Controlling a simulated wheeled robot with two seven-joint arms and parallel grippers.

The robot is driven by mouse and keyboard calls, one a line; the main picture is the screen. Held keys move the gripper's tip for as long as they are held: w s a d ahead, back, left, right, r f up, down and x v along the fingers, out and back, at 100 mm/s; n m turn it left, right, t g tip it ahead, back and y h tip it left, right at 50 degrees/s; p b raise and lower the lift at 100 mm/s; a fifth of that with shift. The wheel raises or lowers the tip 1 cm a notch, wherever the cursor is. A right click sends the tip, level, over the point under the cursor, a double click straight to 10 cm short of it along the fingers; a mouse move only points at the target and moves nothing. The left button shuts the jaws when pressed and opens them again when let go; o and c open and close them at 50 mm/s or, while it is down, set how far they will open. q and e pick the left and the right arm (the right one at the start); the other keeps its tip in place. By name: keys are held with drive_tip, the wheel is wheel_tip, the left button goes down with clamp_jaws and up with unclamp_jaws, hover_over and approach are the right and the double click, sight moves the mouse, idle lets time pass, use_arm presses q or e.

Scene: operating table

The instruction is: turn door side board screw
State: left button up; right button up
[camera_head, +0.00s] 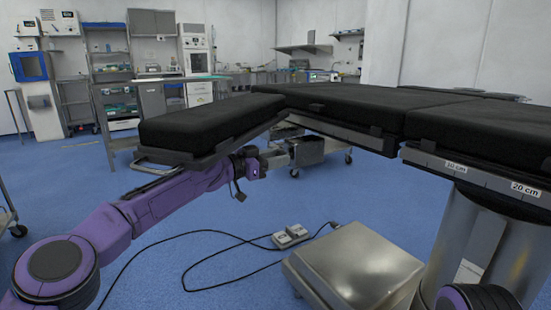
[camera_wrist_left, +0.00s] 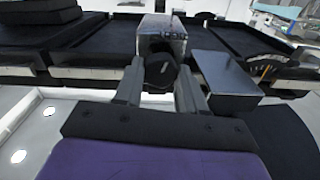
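The black-padded side board (camera_head: 210,122) sticks out to the left from the operating table (camera_head: 350,105). My left gripper (camera_head: 275,160) is under the inner end of this board, beside a metal clamp block (camera_head: 307,150). In the left wrist view, the screw's black knob (camera_wrist_left: 160,72) sits in front of the metal block (camera_wrist_left: 162,38). The two fingers of my left gripper (camera_wrist_left: 160,78) lie along both sides of the knob, with almost no gap. The fingertips' contact is partly hidden. My right gripper is not in view.
The table's metal column (camera_head: 470,240) and base (camera_head: 353,268) stand at the right. A foot pedal (camera_head: 291,236) with black cables lies on the blue floor. A second metal box (camera_wrist_left: 225,82) is beside the right finger. Shelves and carts line the back wall.

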use_arm(q)
drive_tip(key=shift+r+n, duration=0.1)
drive_tip(key=shift+n, duration=0.2)
drive_tip(key=shift+n+p, duration=1.5)
drive_tip(key=shift+n, duration=1.6)
drive_tip(key=shift+w+a, duration=0.1)
drive_tip(key=o, duration=1.1)
drive_tip(key=shift+c, duration=0.2)
drive_tip(key=v, duration=1)
drive_tip(key=shift+a, duration=0.2)
